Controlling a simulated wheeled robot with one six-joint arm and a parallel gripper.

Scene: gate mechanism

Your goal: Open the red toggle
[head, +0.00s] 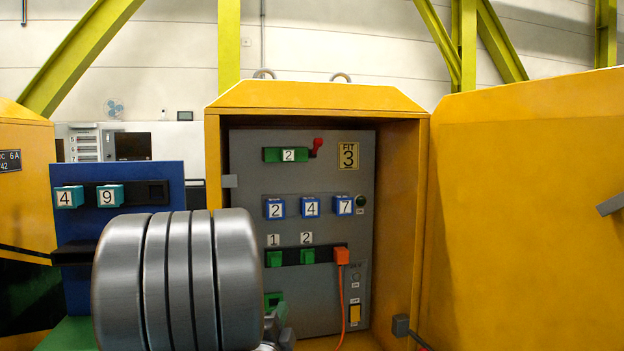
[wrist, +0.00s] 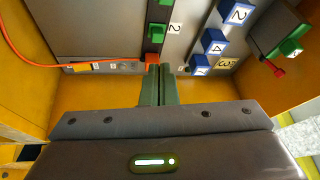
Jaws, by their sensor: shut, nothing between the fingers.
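The red toggle (head: 317,146) is a small lever at the right end of a green block (head: 285,155) marked 2, at the top of the grey panel. In the head view it points up. The toggle also shows at the right of the wrist view (wrist: 279,71), beside its green block (wrist: 290,47). My gripper (wrist: 159,68) has its two dark green fingers together and empty. In the wrist view its tips appear close to the orange plug (wrist: 152,58), well to the left of the toggle; contact cannot be told. In the head view my arm hides the gripper.
The panel (head: 330,225) sits inside a yellow cabinet with its door (head: 520,210) open at the right. Blue numbered cubes (head: 310,207) lie below the toggle. An orange cable (head: 342,300) hangs from the plug. A blue stand (head: 120,215) with numbered cubes is at the left.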

